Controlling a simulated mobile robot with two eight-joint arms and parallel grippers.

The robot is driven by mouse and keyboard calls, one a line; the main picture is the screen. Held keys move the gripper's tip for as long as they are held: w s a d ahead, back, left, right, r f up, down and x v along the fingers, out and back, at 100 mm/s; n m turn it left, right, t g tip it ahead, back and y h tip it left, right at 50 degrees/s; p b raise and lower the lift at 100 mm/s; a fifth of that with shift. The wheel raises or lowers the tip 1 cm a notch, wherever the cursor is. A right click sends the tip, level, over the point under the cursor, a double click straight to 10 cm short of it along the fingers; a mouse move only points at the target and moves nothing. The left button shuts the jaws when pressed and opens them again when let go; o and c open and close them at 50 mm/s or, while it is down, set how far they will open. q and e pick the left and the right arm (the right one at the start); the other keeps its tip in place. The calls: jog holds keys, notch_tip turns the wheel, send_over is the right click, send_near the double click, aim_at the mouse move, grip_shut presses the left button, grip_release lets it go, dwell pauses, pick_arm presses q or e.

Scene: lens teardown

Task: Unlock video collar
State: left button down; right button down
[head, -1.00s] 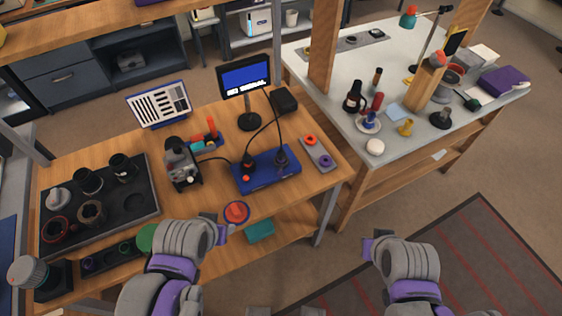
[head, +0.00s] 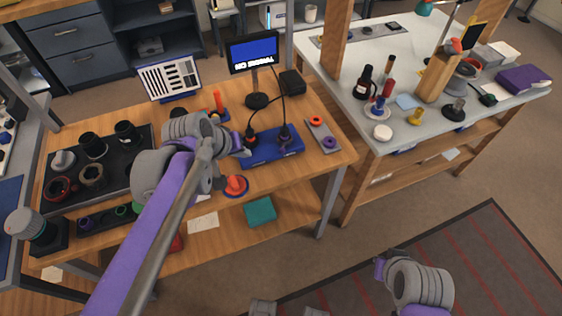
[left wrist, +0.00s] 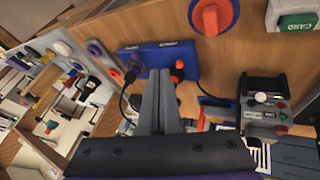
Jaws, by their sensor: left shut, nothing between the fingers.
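The blue box (head: 270,149) stands on the wooden bench with two dark cable plugs on top, a left plug (head: 250,136) and a right plug (head: 284,136). I cannot tell which is the video one. The blue box also shows in the left wrist view (left wrist: 155,55), with a red-and-black collar (left wrist: 178,68) just right of my fingertips. My left gripper (head: 243,149) is shut and empty, at the left end of the box by the left plug. Whether it touches is unclear. It shows in the left wrist view (left wrist: 158,75). My right gripper (head: 386,264) is over the floor, jaws unclear.
A monitor (head: 253,54) stands behind the box, beside a black block (head: 292,83). A red knob on a blue disc (head: 236,186) lies near the front edge. A grey strip (head: 322,134) with orange and purple rings is right. A black tray (head: 95,184) is left.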

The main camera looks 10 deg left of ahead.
aim_at(283, 142)
pick_arm(q)
jog(key=shift+w+n, duration=0.3)
jog(key=shift+w, duration=0.55)
jog(key=shift+w+a, duration=0.1)
jog(key=shift+f, duration=0.1)
jog(key=b+x, duration=0.1)
jog(key=x, duration=0.8)
jog(key=shift+b, duration=0.35)
jog(key=w+d, duration=0.1)
jog(key=w+d+f, duration=0.1)
jog(key=d, duration=0.1)
jog(key=shift+w+d+f, duration=0.15)
jog(key=shift+w+d, duration=0.05)
jog(key=shift+d, duration=0.25)
jog(key=shift+d, duration=0.1)
